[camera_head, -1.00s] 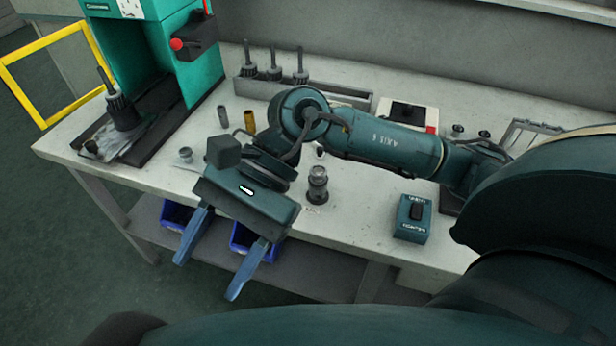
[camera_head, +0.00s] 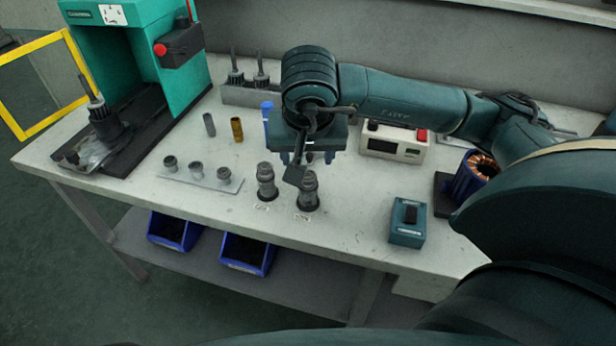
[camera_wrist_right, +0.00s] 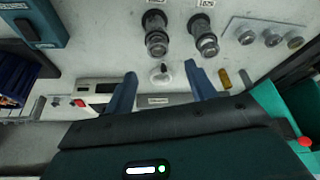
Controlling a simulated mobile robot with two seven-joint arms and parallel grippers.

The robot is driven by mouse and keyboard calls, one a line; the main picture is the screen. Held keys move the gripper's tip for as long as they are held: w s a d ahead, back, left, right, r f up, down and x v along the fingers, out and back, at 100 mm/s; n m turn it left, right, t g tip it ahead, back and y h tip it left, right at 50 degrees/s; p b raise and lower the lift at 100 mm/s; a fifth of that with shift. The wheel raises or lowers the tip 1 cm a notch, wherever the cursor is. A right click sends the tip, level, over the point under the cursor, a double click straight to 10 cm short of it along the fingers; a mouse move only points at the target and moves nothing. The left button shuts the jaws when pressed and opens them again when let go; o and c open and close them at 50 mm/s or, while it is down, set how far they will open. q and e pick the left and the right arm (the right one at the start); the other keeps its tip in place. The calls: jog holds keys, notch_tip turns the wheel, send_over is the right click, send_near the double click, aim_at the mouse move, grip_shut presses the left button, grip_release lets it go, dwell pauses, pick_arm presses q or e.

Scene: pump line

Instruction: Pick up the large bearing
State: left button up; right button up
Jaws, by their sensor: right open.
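Three short grey ring-like parts, which look like the bearings, stand in a row on a thin plate (camera_head: 205,179) left of the table's middle: a left one (camera_head: 170,163), a middle one (camera_head: 197,168) and a right one (camera_head: 224,173). They also show at upper right in the right wrist view, as on the middle one (camera_wrist_right: 271,38). I cannot tell which is largest. My right gripper (camera_head: 298,157) is open and empty, right of and behind this row. Its two blue fingers (camera_wrist_right: 161,88) stand well apart in the wrist view. My left gripper is not in view.
Two grey fittings (camera_head: 266,181) (camera_head: 307,190) stand just in front of my right gripper. A teal press (camera_head: 125,50) is at the left, a teal button box (camera_head: 407,222) at the right front. A grey pin (camera_head: 209,125) and brass pin (camera_head: 237,130) stand behind the bearings.

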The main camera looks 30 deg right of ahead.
aim_at(308, 177)
jog(key=x, duration=0.5)
jog(key=shift+s+f, duration=0.2)
jog(key=shift+f, duration=0.2)
jog(key=shift+c, duration=0.3)
jog(key=c, duration=0.8)
jog(key=shift+r, duration=0.1)
notch_tip(308, 177, up, 10)
